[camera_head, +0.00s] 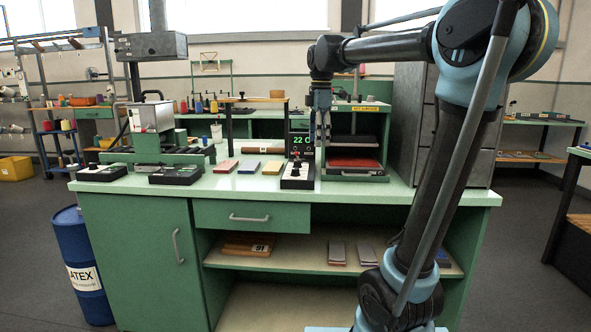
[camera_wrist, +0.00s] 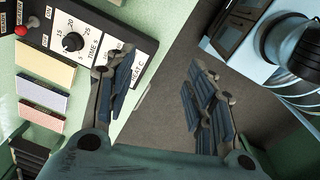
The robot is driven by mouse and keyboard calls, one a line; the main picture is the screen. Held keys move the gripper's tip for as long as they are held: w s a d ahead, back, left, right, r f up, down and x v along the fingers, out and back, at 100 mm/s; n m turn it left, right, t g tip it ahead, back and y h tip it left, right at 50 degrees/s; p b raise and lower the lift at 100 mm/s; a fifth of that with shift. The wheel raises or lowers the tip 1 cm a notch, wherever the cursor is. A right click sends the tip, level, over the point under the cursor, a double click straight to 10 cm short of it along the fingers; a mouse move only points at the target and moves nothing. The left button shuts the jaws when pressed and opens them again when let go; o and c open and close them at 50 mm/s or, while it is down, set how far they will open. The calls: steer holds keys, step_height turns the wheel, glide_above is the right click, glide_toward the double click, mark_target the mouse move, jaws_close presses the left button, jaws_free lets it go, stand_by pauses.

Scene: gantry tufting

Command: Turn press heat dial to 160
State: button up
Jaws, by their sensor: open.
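The press (camera_head: 352,178) stands on the green bench, with a red pad inside and a display (camera_head: 301,142) reading 22 C. Its black and white control box (camera_head: 297,172) sits in front of the display. In the wrist view the control panel (camera_wrist: 118,37) fills the upper left, with a black dial (camera_wrist: 72,42) by the word TIME and a HEAT C label further right. My left finger covers part of the panel beside that label, and I cannot make out the heat dial. My gripper (camera_wrist: 163,62) is open and empty, pointing down above the bench's front edge.
Pink, blue and yellow blocks (camera_head: 272,168) lie left of the control box. Another machine (camera_head: 155,130) with black control boxes stands further left. The bench right of the press is mostly clear.

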mark_target(295, 169)
steer(key=w+a+r+n, duration=0.5)
steer(key=w+a+n, duration=0.1)
steer(key=a, duration=0.2)
step_height(295, 169, down, 18)
steer(key=shift+s+a+r, duration=0.1)
steer(key=shift+r, duration=0.15)
steer(key=c, duration=1.1)
